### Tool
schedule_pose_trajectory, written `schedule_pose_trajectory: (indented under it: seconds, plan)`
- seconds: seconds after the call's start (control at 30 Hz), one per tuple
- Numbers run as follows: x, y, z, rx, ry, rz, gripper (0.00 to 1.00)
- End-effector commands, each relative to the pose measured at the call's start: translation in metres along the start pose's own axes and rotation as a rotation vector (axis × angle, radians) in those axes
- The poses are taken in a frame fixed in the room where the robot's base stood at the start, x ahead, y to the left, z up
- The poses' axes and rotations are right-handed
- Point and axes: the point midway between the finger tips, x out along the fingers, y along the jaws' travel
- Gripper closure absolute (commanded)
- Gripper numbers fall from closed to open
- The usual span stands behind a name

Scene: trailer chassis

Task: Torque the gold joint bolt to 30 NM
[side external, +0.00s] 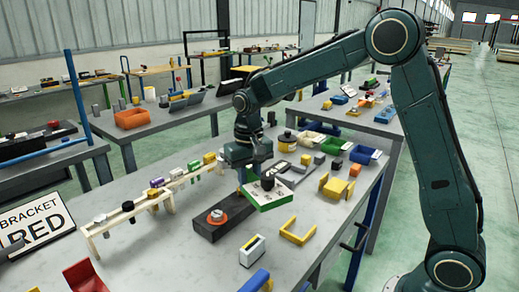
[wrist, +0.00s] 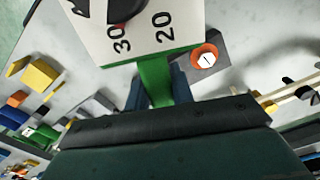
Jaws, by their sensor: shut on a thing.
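My gripper (side external: 250,172) is shut on a green-and-white dial tool (side external: 268,196), holding it by its green stem, which also shows between the fingers in the wrist view (wrist: 158,84). The tool's white face (wrist: 150,30) carries the numbers 30 and 20 and a black knob (wrist: 124,8), whose tip lies near the 30; the exact setting is cut off. A pale chassis frame (side external: 92,238) stands left of my gripper, with coloured blocks and dark bolts along it. Yellow pieces sit on it (side external: 209,158) and (side external: 152,194); I cannot tell which is the gold joint bolt.
A yellow bracket (side external: 298,231) and a small white box (side external: 252,250) lie in front. Colored bins (side external: 362,154) stand at the back right. A sign (side external: 35,218) stands at the left.

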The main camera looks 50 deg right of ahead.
Motion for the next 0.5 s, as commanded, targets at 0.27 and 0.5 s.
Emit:
schedule_pose_trajectory:
  seconds: [0.27,0.5]
  plan:
    - [-0.004,0.007,0.032,0.105,0.002,-0.002,1.00]
    - [-0.004,0.010,0.041,0.139,0.001,-0.002,1.00]
